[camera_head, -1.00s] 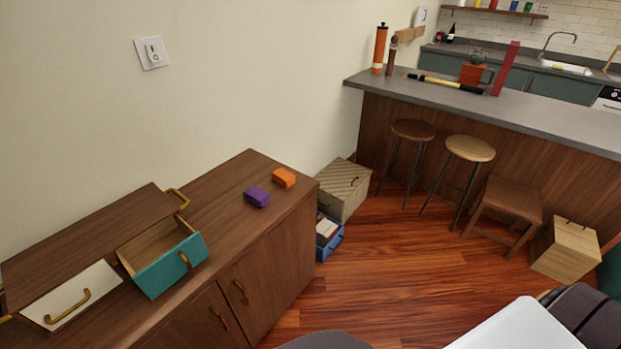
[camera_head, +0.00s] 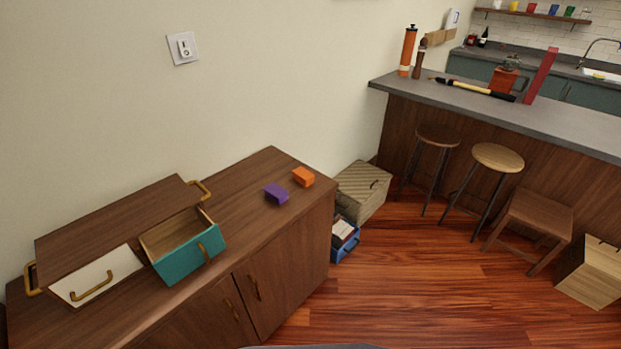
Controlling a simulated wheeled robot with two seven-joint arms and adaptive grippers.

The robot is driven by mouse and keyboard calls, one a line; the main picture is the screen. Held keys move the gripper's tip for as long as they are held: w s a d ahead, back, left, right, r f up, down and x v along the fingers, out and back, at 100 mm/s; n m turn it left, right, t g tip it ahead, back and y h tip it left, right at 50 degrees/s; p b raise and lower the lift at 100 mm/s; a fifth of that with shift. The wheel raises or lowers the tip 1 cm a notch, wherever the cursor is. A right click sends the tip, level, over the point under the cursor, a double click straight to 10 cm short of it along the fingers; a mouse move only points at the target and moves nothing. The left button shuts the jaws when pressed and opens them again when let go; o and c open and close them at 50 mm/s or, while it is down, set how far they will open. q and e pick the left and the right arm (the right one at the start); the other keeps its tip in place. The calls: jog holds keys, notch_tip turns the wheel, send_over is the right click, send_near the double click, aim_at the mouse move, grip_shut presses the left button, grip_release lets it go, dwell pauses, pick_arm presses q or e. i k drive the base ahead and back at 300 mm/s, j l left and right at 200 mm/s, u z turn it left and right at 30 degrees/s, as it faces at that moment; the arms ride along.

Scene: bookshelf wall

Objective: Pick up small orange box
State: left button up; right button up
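The small orange box (camera_head: 303,177) lies on the right end of the wooden cabinet top (camera_head: 240,188), near its far right corner. A purple box (camera_head: 276,194) lies just to its left and nearer, with a small gap between them. Neither of my grippers shows in the head view.
A small drawer unit with an open teal drawer (camera_head: 187,250) and a white drawer (camera_head: 96,276) stands on the cabinet's left part. A beige box (camera_head: 362,191) and a blue box (camera_head: 345,241) sit right of the cabinet. Stools stand by the counter (camera_head: 480,105). The red wood floor (camera_head: 410,290) is clear in front.

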aim_at(304, 177)
jog(key=i+l+u, duration=0.25)
jog(key=l+u, duration=0.2)
jog(key=l, duration=0.35)
jog(key=i+l+u, duration=0.1)
jog(key=l+u, duration=0.35)
jog(key=l, duration=0.4)
jog(key=l+u, duration=0.45)
jog(key=l, duration=0.45)
